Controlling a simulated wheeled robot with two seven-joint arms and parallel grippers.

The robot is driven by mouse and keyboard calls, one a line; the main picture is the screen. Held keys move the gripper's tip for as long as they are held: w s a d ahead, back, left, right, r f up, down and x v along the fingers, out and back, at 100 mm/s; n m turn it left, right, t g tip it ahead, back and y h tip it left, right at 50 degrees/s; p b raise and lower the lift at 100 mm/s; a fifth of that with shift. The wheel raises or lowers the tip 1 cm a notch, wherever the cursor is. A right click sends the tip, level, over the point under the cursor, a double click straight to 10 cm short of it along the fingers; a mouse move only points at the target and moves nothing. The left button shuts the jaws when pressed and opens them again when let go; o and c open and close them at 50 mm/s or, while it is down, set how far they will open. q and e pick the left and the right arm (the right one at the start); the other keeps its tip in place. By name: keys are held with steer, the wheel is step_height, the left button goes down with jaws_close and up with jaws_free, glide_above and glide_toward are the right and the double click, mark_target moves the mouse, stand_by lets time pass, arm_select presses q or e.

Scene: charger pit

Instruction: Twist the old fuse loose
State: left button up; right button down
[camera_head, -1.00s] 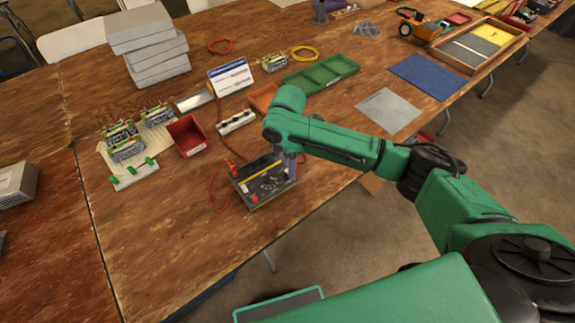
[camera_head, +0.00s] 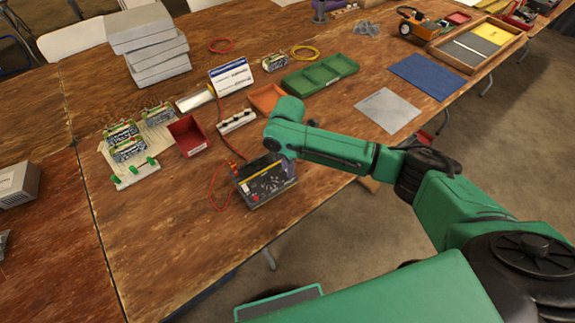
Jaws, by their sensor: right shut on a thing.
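A dark charger or meter box (camera_head: 262,183) with a yellow strip and red leads sits near the table's front edge. My right gripper (camera_head: 289,171) reaches down from the green arm to the right end of this box. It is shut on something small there. The fuse itself is hidden behind the gripper and too small to make out. My left gripper is not in view.
A red bin (camera_head: 189,136), an orange tray (camera_head: 267,99), a white strip (camera_head: 236,122) and a standing card (camera_head: 230,77) are behind the box. Green-topped units (camera_head: 128,148) stand on the left. The front-left table is clear.

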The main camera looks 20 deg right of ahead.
steer(key=shift+n, duration=0.3)
steer(key=shift+r+n, duration=0.15)
steer(key=shift+n, duration=0.25)
steer(key=shift+n+p, duration=0.35)
steer(key=shift+n, duration=0.25)
steer(key=shift+n+p, duration=0.3)
steer(key=shift+n, duration=0.9)
